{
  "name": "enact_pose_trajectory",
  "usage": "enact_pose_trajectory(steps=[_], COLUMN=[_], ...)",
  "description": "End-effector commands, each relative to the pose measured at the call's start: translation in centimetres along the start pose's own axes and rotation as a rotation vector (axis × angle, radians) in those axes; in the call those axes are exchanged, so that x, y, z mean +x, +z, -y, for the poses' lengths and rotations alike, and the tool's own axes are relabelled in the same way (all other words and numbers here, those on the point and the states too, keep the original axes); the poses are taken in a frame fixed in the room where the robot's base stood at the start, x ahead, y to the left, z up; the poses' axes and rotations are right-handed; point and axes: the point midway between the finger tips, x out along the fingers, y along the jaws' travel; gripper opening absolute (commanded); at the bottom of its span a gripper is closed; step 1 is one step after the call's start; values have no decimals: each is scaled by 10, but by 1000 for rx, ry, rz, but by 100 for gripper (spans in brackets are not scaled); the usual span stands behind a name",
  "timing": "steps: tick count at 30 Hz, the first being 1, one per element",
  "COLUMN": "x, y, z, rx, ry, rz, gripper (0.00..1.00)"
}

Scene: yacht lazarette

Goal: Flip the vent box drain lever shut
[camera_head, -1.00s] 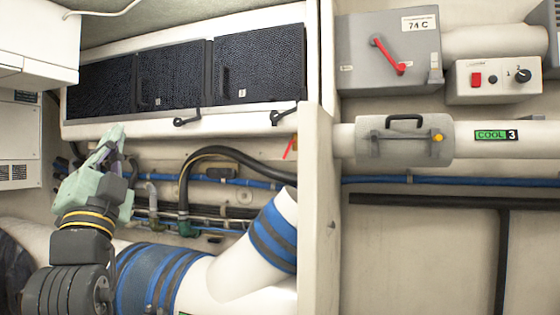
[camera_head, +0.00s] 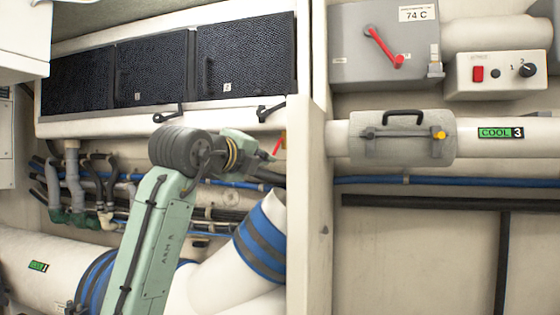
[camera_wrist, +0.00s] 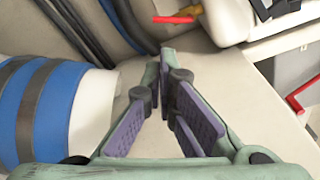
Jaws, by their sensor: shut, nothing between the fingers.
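A small red lever (camera_head: 278,144) sits below the right end of the black-panelled vent box (camera_head: 160,113), beside the white upright divider. In the wrist view a red lever with a yellow end (camera_wrist: 176,18) shows at the top, just beyond my fingertips and apart from them. My gripper (camera_wrist: 166,56) is shut and empty, with its fingertips together and pointing toward that lever. In the head view the gripper body (camera_head: 236,146) is just left of the red lever, and its fingers are hard to make out.
The white divider (camera_head: 313,210) stands close right of my gripper. Blue-banded white duct (camera_head: 262,240) lies below it, and black hoses (camera_wrist: 85,28) run behind. Right of the divider are a grey box with a long red handle (camera_head: 383,46) and a grey clamp (camera_head: 403,146).

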Motion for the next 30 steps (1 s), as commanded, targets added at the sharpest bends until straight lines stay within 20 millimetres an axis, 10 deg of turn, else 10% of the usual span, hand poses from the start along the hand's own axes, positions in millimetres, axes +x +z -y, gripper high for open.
enact_pose_trajectory(steps=[18, 30], x=[85, 100], y=[1, 0], z=[2, 0], rx=[-3, -2], ry=[0, -2], rz=[-1, 1], gripper=[0, 0])
